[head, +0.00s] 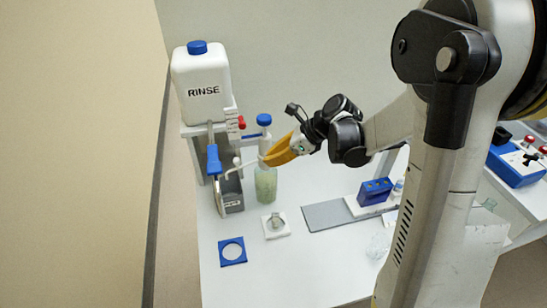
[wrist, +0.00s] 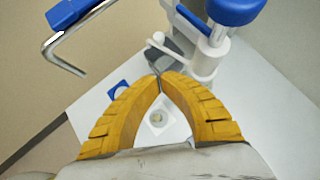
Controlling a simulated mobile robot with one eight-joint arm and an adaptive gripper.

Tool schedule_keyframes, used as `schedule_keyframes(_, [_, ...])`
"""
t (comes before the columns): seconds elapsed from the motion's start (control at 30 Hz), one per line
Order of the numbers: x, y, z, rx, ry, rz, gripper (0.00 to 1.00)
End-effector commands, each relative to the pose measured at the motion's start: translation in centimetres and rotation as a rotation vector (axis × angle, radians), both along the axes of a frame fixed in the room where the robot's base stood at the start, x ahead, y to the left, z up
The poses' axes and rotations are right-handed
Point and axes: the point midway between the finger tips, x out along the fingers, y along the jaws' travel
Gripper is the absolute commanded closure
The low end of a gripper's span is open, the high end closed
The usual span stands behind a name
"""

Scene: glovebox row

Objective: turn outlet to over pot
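A bottle of pale green liquid (head: 265,185) with a blue cap stands on the white table. A white outlet arm (wrist: 182,50) juts left from its white neck (wrist: 206,62), with a small knob near its end. In the head view the outlet (head: 237,162) points toward the rinse stand. A small round pot (head: 277,220) sits on a white square plate in front; it also shows between my fingers in the wrist view (wrist: 157,119). My gripper (wrist: 160,77) has its yellow fingers meeting at the tips, empty, close to the outlet. In the head view my gripper (head: 264,160) overlaps the bottle neck.
A white RINSE jug (head: 202,88) with a blue cap stands on a stand at left, with a blue lever (head: 213,160). A blue square ring (head: 232,262) lies front left. A grey mat (head: 328,216) and a blue rack (head: 374,191) lie right.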

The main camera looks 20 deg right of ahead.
Motion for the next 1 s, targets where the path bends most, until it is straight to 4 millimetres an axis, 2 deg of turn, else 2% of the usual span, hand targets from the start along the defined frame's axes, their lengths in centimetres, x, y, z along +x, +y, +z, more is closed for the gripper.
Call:
schedule_keyframes(0.03, [0.5,0.7,-1.2,0.000,0.000,0.004,1.00])
schedule_keyframes(0.1, [1.1,1.5,-2.4,-0.001,0.001,0.003,1.00])
schedule_keyframes(0.27, [2.4,3.4,-4.5,-0.002,0.001,0.003,1.00])
schedule_keyframes(0.4, [3.6,5.1,-4.3,-0.001,0.002,0.002,1.00])
schedule_keyframes(0.53, [4.3,5.9,-4.3,-0.001,0.001,0.000,1.00])
schedule_keyframes(1.0, [4.5,6.6,-4.2,-0.001,0.002,-0.005,1.00])
